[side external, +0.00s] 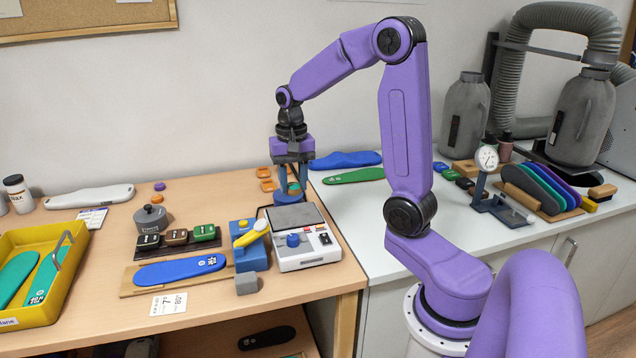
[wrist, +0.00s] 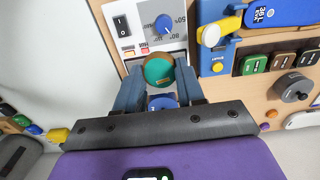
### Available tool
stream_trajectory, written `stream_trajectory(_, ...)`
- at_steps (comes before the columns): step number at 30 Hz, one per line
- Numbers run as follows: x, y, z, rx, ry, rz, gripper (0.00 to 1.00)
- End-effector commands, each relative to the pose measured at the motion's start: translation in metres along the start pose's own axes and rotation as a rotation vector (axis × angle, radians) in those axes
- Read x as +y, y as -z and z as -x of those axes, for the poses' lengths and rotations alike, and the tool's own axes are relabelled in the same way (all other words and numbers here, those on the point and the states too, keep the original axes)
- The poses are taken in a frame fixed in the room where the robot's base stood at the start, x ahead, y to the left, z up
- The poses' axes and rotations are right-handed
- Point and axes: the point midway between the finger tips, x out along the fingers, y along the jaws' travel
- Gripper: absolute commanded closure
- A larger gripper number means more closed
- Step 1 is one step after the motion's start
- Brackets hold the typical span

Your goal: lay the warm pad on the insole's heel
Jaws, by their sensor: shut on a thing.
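My gripper (side external: 292,183) is beyond the back edge of the small heater, above the table, with its blue-grey fingers pointing down. In the wrist view, my gripper (wrist: 159,78) is shut on a round green pad (wrist: 158,70) with a brownish underside, held at the fingertips. A blue round thing (wrist: 163,102) shows between the fingers; I cannot tell if it is held or lies below. The blue insole (side external: 180,269) lies on a wooden board at the table's front, left of the heater, with no pad on it. Its printed end shows in the wrist view (wrist: 275,13).
The white heater (side external: 305,257) has a grey plate (side external: 296,217) and a blue dial. A blue-and-yellow device (side external: 250,245) stands between it and the insole. A rack of coloured blocks (side external: 177,239) and a grey pot (side external: 151,218) stand behind the insole. A yellow tray (side external: 72,282) is at left.

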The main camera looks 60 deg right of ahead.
Motion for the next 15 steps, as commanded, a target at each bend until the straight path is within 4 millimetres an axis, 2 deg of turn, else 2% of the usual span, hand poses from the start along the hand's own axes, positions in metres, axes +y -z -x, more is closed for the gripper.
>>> stream_trajectory(1,-0.023,0.005,-0.001,-0.003,-0.002,0.058,0.89)
stream_trajectory(9,-0.135,0.017,-0.01,-0.003,0.0,0.35,0.89)
stream_trajectory(12,-0.17,0.015,-0.015,-0.003,0.001,0.439,0.89)
stream_trajectory(15,-0.196,0.01,-0.02,-0.003,0.0,0.509,0.89)
